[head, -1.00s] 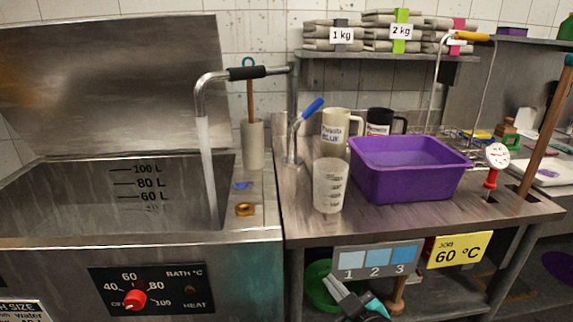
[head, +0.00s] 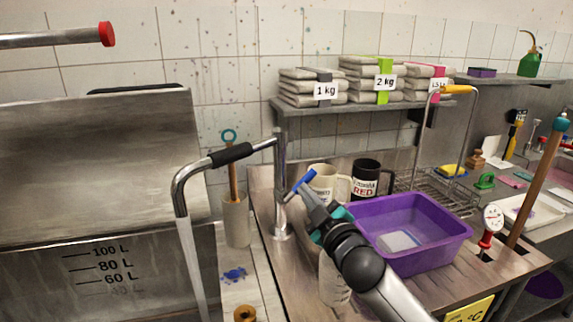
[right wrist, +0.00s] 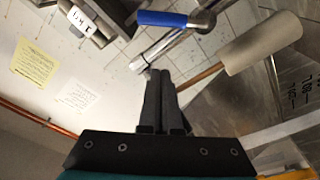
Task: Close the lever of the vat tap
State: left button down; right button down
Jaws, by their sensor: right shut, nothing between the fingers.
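The tap's blue-handled lever (head: 303,182) sits on the upright metal tap post (head: 280,190), slanting up to the right. The tap's spout (head: 186,180), with a black sleeve, reaches left over the vat (head: 130,250), and a pale stream runs down from it. My right gripper (head: 311,197) is shut and empty, its tips at the lever in the head view. In the right wrist view the blue handle (right wrist: 162,18) lies beyond the closed fingertips (right wrist: 160,75); I cannot tell whether they touch. My left gripper is not in view.
A purple basin (head: 430,240) stands right of my forearm. A cream mug (head: 325,185) and black mug (head: 368,180) stand close behind the gripper. My arm partly hides a clear beaker (head: 333,280). A holder with a stick (head: 236,220) stands left of the post.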

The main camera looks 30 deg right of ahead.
jog(key=w, duration=0.3)
jog(key=w+d+r, duration=0.1)
jog(key=w, duration=0.5)
jog(key=shift+d+r+b, duration=0.15)
jog(key=shift+d+b, duration=0.05)
jog(key=shift+b, duration=0.1)
jog(key=shift+w+d+f, duration=0.15)
jog(key=shift+w+f, duration=0.05)
jog(key=shift+w, duration=0.1)
jog(key=shift+s+d+f+b, duration=0.15)
jog(key=shift+s+d+f, duration=0.25)
jog(key=shift+d+f, duration=0.2)
jog(key=shift+s+d+f+b, duration=0.15)
jog(key=shift+s+d+f, duration=0.2)
jog(key=shift+d+f, duration=0.2)
